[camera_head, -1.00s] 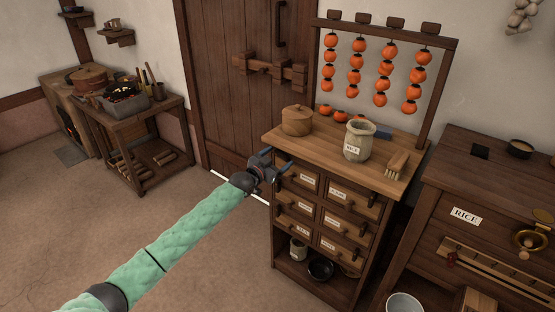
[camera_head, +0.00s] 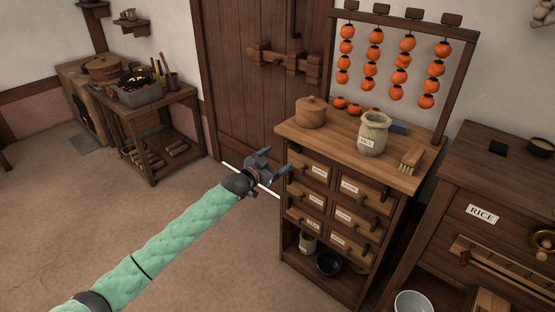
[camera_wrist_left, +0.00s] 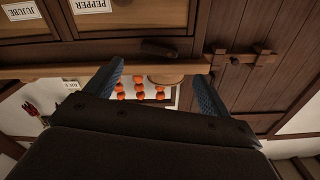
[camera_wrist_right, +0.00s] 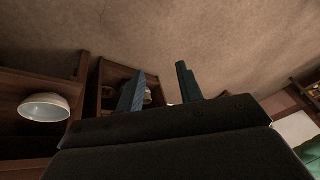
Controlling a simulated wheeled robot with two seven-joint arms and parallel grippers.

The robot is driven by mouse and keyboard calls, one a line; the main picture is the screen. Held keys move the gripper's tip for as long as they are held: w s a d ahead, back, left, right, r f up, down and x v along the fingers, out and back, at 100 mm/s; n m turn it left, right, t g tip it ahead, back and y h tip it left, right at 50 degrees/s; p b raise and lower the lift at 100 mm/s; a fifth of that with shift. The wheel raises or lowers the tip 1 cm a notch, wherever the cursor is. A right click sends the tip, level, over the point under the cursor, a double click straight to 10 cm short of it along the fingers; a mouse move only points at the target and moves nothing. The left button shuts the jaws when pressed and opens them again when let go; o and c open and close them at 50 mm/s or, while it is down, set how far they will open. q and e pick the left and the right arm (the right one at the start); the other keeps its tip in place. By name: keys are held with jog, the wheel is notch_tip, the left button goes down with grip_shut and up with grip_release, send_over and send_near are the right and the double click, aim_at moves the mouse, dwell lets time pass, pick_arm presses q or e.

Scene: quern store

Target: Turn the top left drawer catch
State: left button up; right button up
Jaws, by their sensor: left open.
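The small wooden chest (camera_head: 376,268) has several labelled drawers below its counter. The top left drawer (camera_head: 310,171) shows in the head view. In the left wrist view, which is upside down, it bears the label PEPPER (camera_wrist_left: 92,5). A dark catch (camera_wrist_left: 160,48) sits near the drawer's corner, just below the counter edge. My left gripper (camera_head: 277,162) is open and empty, at the chest's left front corner; the catch appears beyond its fingertips, apart from them. My right gripper (camera_wrist_right: 162,82) is open and empty in its wrist view, outside the head view.
A stoneware jar (camera_head: 373,135), a round lidded box (camera_head: 311,112) and a brush (camera_head: 411,160) stand on the counter. Persimmon strings hang from a rack (camera_head: 466,85) behind. A rice chest (camera_head: 502,182) stands at right. The floor left of the chest is clear.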

aim_at(292, 149)
pick_arm(q)
jog(key=x, duration=0.7)
jog(key=shift+f, duration=0.2)
jog(key=shift+w+d, duration=0.3)
jog(key=shift+w, duration=0.1)
pick_arm(e)
jog(key=shift+s+d+r, duration=0.1)
jog(key=shift+d+r, duration=0.15)
jog(key=shift+d, duration=0.15)
